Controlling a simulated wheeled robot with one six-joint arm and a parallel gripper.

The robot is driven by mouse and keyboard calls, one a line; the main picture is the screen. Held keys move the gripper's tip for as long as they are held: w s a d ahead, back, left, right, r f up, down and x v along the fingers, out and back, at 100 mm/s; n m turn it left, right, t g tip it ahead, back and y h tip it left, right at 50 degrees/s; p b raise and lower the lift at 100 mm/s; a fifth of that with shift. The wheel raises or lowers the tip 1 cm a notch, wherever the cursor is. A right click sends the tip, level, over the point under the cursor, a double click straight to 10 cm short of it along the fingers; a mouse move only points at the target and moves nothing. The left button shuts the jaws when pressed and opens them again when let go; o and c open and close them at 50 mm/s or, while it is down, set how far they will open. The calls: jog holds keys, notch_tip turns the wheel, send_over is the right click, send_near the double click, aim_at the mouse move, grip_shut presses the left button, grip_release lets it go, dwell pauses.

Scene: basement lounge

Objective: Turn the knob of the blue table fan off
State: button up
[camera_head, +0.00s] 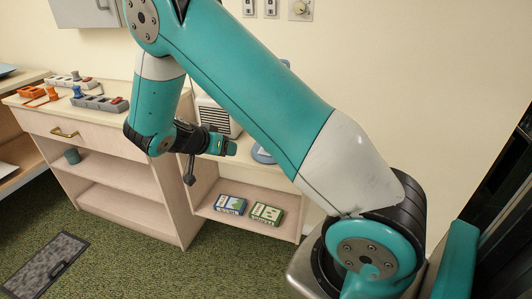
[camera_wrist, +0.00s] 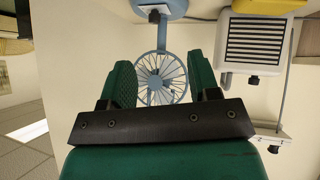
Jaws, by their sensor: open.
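The blue table fan shows upside down in the wrist view, with its wire cage (camera_wrist: 160,82) between my fingers and its base (camera_wrist: 172,6) at the top edge. A small dark knob-like part (camera_wrist: 154,16) shows at the base; its setting cannot be read. In the head view my arm hides most of the fan; part of its round blue base (camera_head: 262,154) shows on the counter. My gripper (camera_wrist: 163,64) is open, with nothing between its green fingers. In the head view it (camera_head: 228,147) is left of the fan base, apart from it.
A white heater-like box (camera_head: 216,116) with a slatted grille stands left of the fan; the wrist view shows it (camera_wrist: 256,42) at right. Power strips (camera_head: 100,103) and orange items (camera_head: 33,92) lie on the left counter. Game boxes (camera_head: 266,213) lie on the lower shelf.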

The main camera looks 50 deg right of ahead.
jog(key=d+f+m+h, duration=0.1)
jog(key=d+f, duration=0.2)
jog(key=d, duration=0.3)
jog(key=d+f+m+h, duration=0.1)
jog(key=d+f, duration=0.2)
jog(key=d, duration=0.4)
jog(key=w+d+f+h+p, duration=0.1)
jog(key=d+f, duration=0.2)
jog(key=d, duration=0.4)
jog(key=shift+w+d+f+m, duration=0.1)
jog(key=shift+d+f+m, duration=0.05)
jog(key=shift+f+m, duration=0.25)
jog(key=shift+h, duration=0.3)
jog(key=c, duration=0.9)
